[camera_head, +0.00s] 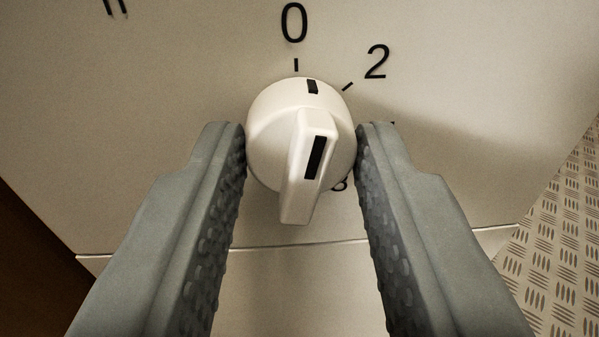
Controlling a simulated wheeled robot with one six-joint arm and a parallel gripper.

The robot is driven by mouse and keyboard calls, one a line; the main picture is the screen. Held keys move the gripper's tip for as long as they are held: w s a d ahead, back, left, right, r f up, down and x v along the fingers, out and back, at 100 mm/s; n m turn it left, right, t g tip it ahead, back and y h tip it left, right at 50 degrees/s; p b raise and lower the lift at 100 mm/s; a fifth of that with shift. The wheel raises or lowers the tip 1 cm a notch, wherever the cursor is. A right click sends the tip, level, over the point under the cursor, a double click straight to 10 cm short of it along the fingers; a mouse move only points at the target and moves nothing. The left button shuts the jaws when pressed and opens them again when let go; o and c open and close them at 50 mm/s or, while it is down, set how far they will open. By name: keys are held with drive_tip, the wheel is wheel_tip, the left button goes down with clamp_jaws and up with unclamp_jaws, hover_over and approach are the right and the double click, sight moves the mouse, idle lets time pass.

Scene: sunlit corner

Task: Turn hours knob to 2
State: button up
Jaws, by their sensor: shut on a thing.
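The hours knob (268,125) is a round, cream-white dial with a raised grip bar and black pointer marks. It sits on a pale panel (180,90) in the middle of the view. Its top mark points a little right of the 0 tick, between 0 (293,23) and 2 (376,61), nearer to 0. My gripper (301,140) has one grey, studded finger on each side of the knob, shut on its round sides. Another numeral at the knob's lower right is mostly hidden behind the knob and right finger.
Part of another black marking (115,6) shows at the upper left. A seam (290,247) crosses the panel below the knob. A patterned metal surface (560,230) lies at the right, and a dark area (30,270) is at the lower left.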

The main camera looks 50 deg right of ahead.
drive_tip(key=m, duration=0.3)
drive_tip(key=shift+m, duration=0.3)
drive_tip(key=shift+m+y, duration=0.3)
drive_tip(key=shift+m, duration=1.4)
drive_tip(key=o, duration=1)
drive_tip(key=shift+c, duration=0.2)
drive_tip(key=shift+s+a, duration=0.1)
drive_tip(key=f+v, duration=0.1)
drive_tip(key=v, duration=1.6)
drive_tip(key=shift+r, duration=0.5)
drive_tip(key=shift+s, duration=0.1)
